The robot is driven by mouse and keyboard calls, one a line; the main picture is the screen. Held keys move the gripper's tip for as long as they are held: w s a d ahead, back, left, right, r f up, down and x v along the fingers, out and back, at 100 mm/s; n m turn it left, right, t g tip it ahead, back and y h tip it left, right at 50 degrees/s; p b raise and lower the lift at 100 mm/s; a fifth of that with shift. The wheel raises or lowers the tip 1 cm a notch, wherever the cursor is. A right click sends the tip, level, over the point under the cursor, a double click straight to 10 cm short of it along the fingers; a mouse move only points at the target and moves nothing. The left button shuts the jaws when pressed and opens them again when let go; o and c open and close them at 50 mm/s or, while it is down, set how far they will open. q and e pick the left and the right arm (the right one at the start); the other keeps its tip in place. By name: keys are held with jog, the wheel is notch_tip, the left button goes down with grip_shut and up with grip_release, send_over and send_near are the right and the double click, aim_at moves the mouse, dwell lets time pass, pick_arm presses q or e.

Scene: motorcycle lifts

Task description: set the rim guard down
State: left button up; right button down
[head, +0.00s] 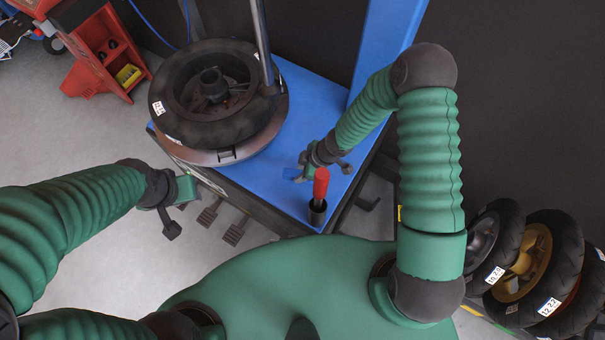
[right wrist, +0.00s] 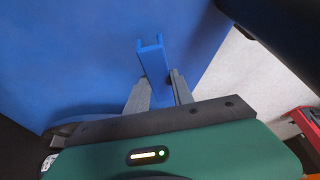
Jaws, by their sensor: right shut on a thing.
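The rim guard (right wrist: 153,62) is a small blue channel-shaped piece. It stands up from between the two grey fingers of my right gripper (right wrist: 159,92), which is shut on it. In the head view the right gripper (head: 304,172) is over the right part of the blue platform (head: 318,103), and the blue guard (head: 291,174) shows only faintly against it. I cannot tell whether the guard touches the platform. My left gripper (head: 180,212) is off the platform's left front edge, with nothing seen in it; its finger gap is unclear.
A tyre on a rim (head: 215,92) lies on the round turntable at the platform's left. A red-handled tool (head: 320,186) stands in a dark holder at the front corner. A blue column (head: 388,35) rises behind. Several wheels (head: 535,265) stand at right.

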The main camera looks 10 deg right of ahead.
jog(key=f+b, duration=0.2)
jog(key=f, duration=0.1)
jog(key=shift+d+f+b, duration=0.2)
jog(key=shift+f+b, duration=0.1)
jog(key=shift+b, duration=0.1)
jog(key=shift+a, duration=0.3)
jog(key=shift+f, duration=0.1)
jog(key=c, duration=1.4)
grip_release()
jog(key=o, duration=0.3)
jog(key=shift+d, duration=0.2)
